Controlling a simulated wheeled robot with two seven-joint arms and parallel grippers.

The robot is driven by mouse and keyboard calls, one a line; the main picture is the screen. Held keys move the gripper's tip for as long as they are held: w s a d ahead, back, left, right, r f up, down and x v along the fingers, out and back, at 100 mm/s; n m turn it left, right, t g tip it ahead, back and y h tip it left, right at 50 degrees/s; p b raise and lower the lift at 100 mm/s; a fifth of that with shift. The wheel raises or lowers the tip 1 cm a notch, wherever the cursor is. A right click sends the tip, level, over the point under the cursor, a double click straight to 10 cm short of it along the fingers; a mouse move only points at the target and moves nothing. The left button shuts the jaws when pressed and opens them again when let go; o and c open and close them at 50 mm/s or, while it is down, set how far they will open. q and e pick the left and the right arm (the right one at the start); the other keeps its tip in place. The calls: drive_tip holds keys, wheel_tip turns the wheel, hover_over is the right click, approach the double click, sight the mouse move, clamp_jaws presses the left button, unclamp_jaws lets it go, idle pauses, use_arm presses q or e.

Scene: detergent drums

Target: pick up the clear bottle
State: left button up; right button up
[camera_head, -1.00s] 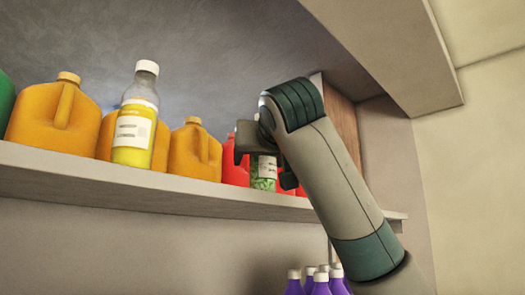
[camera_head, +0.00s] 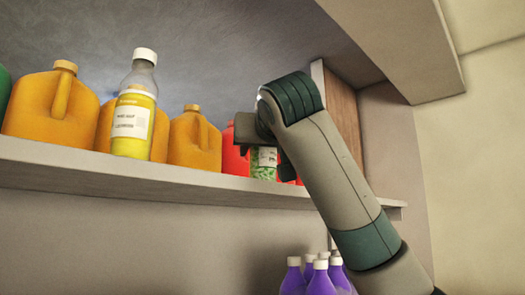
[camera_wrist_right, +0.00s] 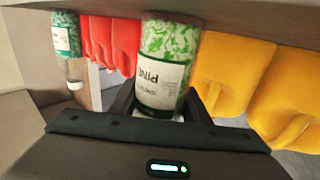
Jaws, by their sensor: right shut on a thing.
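A clear bottle with green-and-white patterned contents and a white "PINE" label (camera_wrist_right: 166,50) is between the fingers of my right gripper (camera_wrist_right: 160,112). It appears upside down in the wrist view, and the fingers are shut on it near its label. In the head view the same bottle (camera_head: 263,165) stands at the shelf, partly hidden by my right gripper (camera_head: 264,148). I cannot tell whether its base touches the shelf. Another clear bottle, with yellow liquid and a white cap (camera_head: 136,108), stands further left on the shelf. My left gripper is not in view.
Orange jugs (camera_head: 52,106) stand on the shelf (camera_head: 110,178) left of the held bottle, with red containers (camera_head: 235,162) close beside it. Another green-patterned bottle (camera_wrist_right: 66,36) shows in the wrist view. Purple bottles (camera_head: 320,278) stand lower down. A wooden panel (camera_head: 340,112) bounds the right.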

drive_tip(key=shift+r, duration=0.15)
drive_tip(key=w+d+r+b, duration=0.1)
drive_tip(key=d+r+b, duration=0.3)
drive_tip(key=d+r, duration=0.6)
drive_tip(key=shift+d+r, duration=0.4)
drive_tip(key=shift+d, duration=0.45)
drive_tip(key=shift+a, duration=0.1)
drive_tip(key=shift+f, duration=0.1)
idle(0.4)
